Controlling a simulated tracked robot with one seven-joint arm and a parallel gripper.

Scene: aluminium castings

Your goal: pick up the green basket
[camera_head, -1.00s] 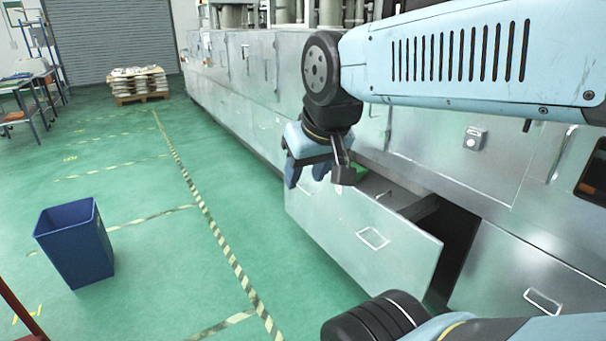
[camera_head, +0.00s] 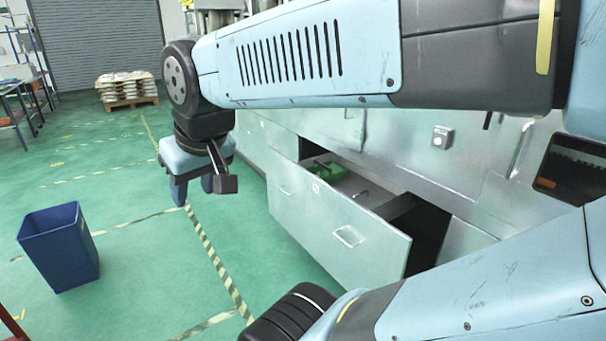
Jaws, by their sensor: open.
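The green basket (camera_head: 322,170) lies in the open drawer (camera_head: 340,222), at the drawer's far left end. Only part of it shows above the drawer's front panel. My gripper (camera_head: 192,190) points down, with its two blue fingers apart and nothing between them. It hangs over the green floor, to the left of the drawer and apart from the basket.
A dark object with a handle lies in the drawer, right of the basket. A blue bin (camera_head: 60,247) stands on the floor at left. A pallet of castings (camera_head: 127,88) is at the back. Striped tape marks the open floor.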

